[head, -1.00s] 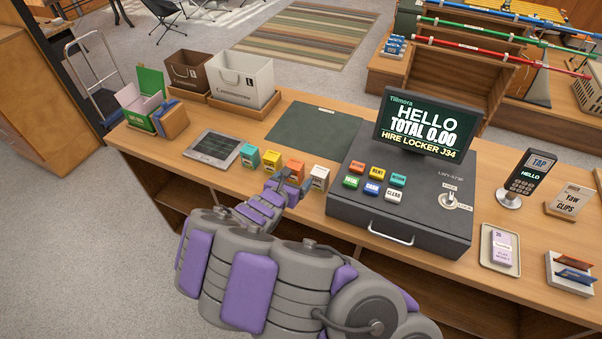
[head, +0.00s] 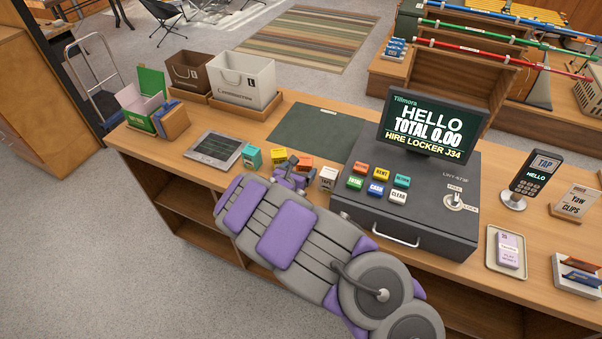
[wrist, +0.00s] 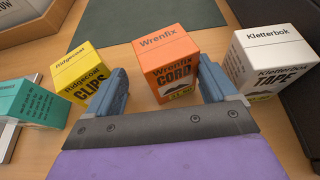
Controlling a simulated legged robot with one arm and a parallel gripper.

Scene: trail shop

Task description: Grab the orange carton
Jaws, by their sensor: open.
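The orange carton (wrist: 166,64), marked "Wrenfix CORD", stands upright on the wooden counter in the wrist view. My gripper (wrist: 160,85) is open, with one blue-grey finger on each side of the carton's lower front; I cannot tell how far the carton reaches between them. In the head view the orange carton (head: 304,161) shows just beyond my gripper (head: 291,170), partly hidden by it. A yellow clips carton (wrist: 86,72) is left of it and a white tape carton (wrist: 262,64) is right of it, close to the fingers.
A teal carton (wrist: 32,102) stands further left. The dark till (head: 425,195) is right of the cartons. A flat grey panel (head: 215,149) lies to the left. A dark green mat (head: 315,132) lies behind them with clear room on it.

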